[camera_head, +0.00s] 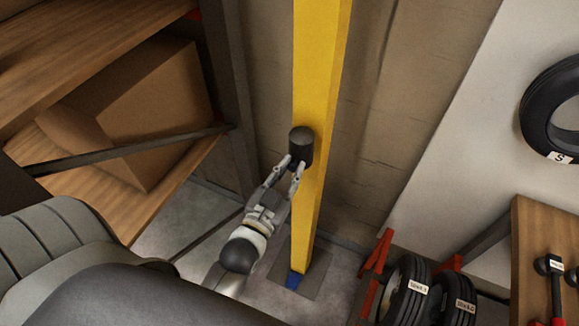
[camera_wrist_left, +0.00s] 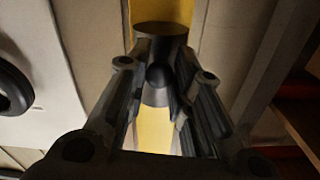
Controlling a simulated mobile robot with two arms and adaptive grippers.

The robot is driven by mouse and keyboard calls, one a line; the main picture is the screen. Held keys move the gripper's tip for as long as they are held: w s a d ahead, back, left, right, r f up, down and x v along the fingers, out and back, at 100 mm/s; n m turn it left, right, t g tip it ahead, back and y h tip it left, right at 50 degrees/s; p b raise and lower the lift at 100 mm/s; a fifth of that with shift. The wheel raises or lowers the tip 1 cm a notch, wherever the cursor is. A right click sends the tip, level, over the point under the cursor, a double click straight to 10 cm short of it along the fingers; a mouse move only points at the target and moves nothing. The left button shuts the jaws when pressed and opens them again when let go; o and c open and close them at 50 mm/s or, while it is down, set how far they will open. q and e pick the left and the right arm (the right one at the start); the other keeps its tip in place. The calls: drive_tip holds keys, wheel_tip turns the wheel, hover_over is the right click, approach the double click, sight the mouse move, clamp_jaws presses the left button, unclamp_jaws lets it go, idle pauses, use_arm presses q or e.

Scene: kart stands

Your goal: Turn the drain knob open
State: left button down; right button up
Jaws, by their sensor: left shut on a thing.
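The drain knob (camera_head: 301,143) is a dark grey, cylinder-shaped piece on the front of a yellow post (camera_head: 318,60). My left gripper (camera_head: 292,167) reaches up from below and is shut on the knob, with its fingers at the knob's lower part. In the left wrist view, the knob (camera_wrist_left: 161,33) shows its dark wide top beyond the two fingers of my left gripper (camera_wrist_left: 162,58). The fingers hide part of its sides. I see no mark that tells how far the knob is turned. My right gripper is not in view.
A wooden shelf with a cardboard box (camera_head: 140,120) stands left of the post. Tyres (camera_head: 405,290) on a red rack stand at lower right, beside a wooden table (camera_head: 530,225). Another tyre (camera_head: 552,105) hangs on the pale wall. The post stands on a floor plate (camera_head: 312,283).

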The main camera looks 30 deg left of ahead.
use_arm(q)
drive_tip(key=shift+f+n+p, duration=0.1)
drive_tip(key=shift+n+p, duration=0.25)
drive_tip(key=shift+n, duration=0.55)
drive_tip(key=shift+f, duration=0.1)
drive_tip(key=c, duration=1.3)
unclamp_jaws()
drive_tip(key=shift+o, duration=0.2)
drive_tip(key=s, duration=1.2)
drive_tip(key=shift+d, duration=0.4)
